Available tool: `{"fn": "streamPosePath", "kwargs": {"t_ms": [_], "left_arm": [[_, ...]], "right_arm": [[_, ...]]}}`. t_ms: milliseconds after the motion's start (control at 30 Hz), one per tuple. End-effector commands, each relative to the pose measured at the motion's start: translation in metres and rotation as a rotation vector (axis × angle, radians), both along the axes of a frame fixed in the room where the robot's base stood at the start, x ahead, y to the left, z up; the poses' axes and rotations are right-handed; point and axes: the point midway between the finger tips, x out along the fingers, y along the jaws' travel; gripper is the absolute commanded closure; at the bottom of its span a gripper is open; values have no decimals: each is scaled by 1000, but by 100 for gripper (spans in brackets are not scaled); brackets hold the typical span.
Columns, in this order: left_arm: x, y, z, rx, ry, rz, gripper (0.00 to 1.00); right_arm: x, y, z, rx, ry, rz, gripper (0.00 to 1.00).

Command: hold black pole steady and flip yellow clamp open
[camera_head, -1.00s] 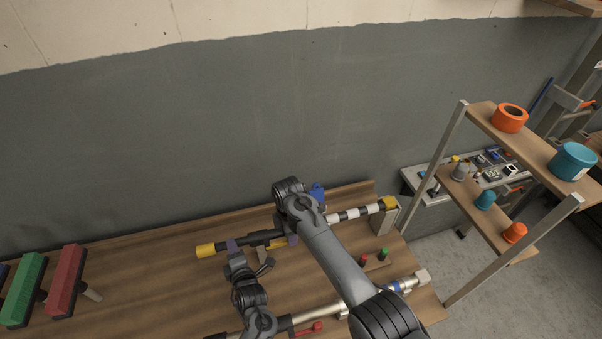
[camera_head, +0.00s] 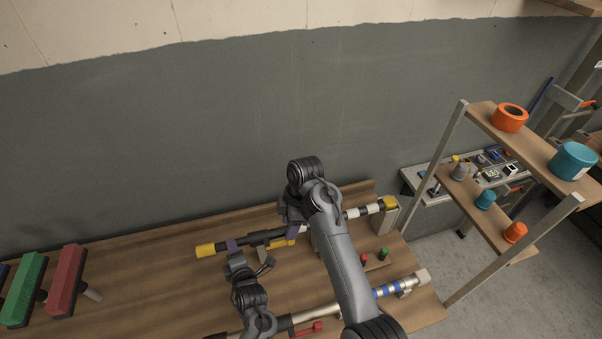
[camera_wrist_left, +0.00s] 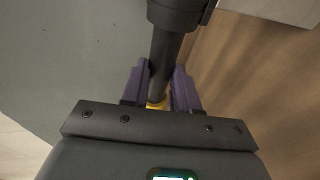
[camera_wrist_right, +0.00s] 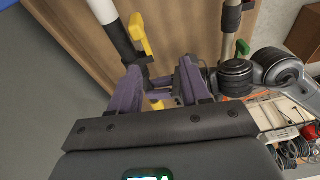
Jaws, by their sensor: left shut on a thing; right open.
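The black pole (camera_head: 258,238) has a yellow end (camera_head: 205,250) on the left and a black-and-white striped stretch (camera_head: 352,213) on the right. My left gripper (camera_head: 233,244) is shut on the black pole; in the left wrist view the pole (camera_wrist_left: 162,65) runs between its purple fingers. In the right wrist view the clamp's yellow lever (camera_wrist_right: 140,34) sticks out beside the pole, beyond the fingers. My right gripper (camera_wrist_right: 158,72) is open close to the clamp; I cannot tell whether it touches it.
A second pole with blue bands (camera_head: 385,291) lies nearer on the wooden bench (camera_head: 160,290), with a red clamp (camera_head: 310,329). Red and green knobs (camera_head: 384,251) stand between the poles. Green (camera_head: 25,290) and red (camera_head: 66,280) blocks are at left; a shelf (camera_head: 480,205) is at right.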

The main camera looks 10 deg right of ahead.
Motion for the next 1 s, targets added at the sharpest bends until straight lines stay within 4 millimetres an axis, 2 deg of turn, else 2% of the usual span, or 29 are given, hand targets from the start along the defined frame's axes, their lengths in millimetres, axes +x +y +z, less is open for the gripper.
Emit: {"fn": "streamPosePath", "kwargs": {"t_ms": [167,300,367,400,967,1000], "left_arm": [[0,0,-1,1,2,1,100],[0,0,-1,1,2,1,100],[0,0,-1,1,2,1,100],[0,0,-1,1,2,1,100],[0,0,-1,0,2,0,100],[0,-1,-1,0,2,-1,100]], "right_arm": [[-6,-25,3,127,-18,-114,53],[-4,-49,17,168,-57,-187,53],[-4,-54,22,165,-66,-208,53],[-4,-49,9,164,-59,-203,53],[3,-6,-95,162,-55,-200,53],[8,-7,-93,162,-57,-169,53]]}}
